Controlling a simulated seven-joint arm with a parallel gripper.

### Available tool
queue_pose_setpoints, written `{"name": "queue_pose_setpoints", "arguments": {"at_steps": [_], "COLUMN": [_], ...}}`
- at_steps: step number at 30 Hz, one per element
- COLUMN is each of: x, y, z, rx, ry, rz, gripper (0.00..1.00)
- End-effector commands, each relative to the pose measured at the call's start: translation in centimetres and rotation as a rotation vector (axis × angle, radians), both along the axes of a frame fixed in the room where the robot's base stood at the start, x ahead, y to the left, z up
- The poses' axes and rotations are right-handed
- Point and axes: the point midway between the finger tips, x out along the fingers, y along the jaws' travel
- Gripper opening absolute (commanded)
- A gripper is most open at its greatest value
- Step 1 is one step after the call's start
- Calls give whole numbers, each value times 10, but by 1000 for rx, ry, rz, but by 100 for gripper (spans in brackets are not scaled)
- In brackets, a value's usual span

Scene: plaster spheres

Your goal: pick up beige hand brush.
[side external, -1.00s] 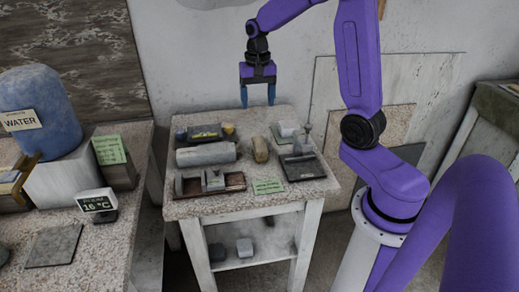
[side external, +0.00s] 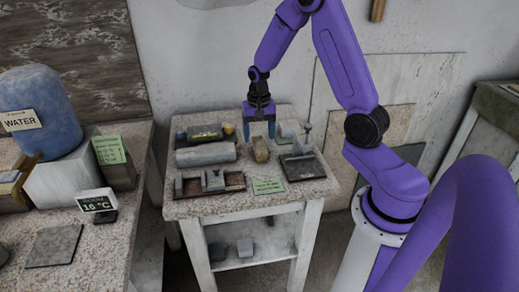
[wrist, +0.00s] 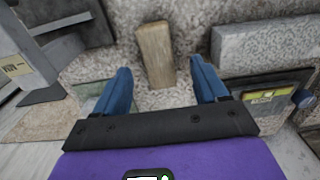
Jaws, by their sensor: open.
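The beige hand brush (side external: 260,149) lies on the small stone-topped table (side external: 240,184), between a grey stone roll and a dark tray. In the wrist view the beige brush (wrist: 156,54) is a tan block lying lengthwise, ahead of and between my fingertips. My gripper (side external: 259,129) hangs pointing down just above and behind the brush. I cannot tell the exact height of the fingertips above the table.
The grey stone roll (side external: 206,154) lies left of the brush. A dark tray (side external: 305,167) and a pale block (side external: 289,129) stand to the right. A tray with a yellow item (side external: 205,132) is behind, a brown tray (side external: 210,185) and green note (side external: 268,186) in front.

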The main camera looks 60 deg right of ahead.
Motion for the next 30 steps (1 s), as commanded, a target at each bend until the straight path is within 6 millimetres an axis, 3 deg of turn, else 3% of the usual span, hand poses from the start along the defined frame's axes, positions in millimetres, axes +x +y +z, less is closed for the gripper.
{"name": "queue_pose_setpoints", "arguments": {"at_steps": [12,22,23,27,28,30], "x": [0,0,0,0,0,0], "y": [-3,-3,-3,-3,-3,-3], "z": [-46,-51,-51,-51,-51,-51], "rx": [1,0,0,0,0,0], "ry": [2,0,0,0,0,0], "rz": [0,0,0,0,0,0], "gripper": [72,72,66,20,15,15]}}
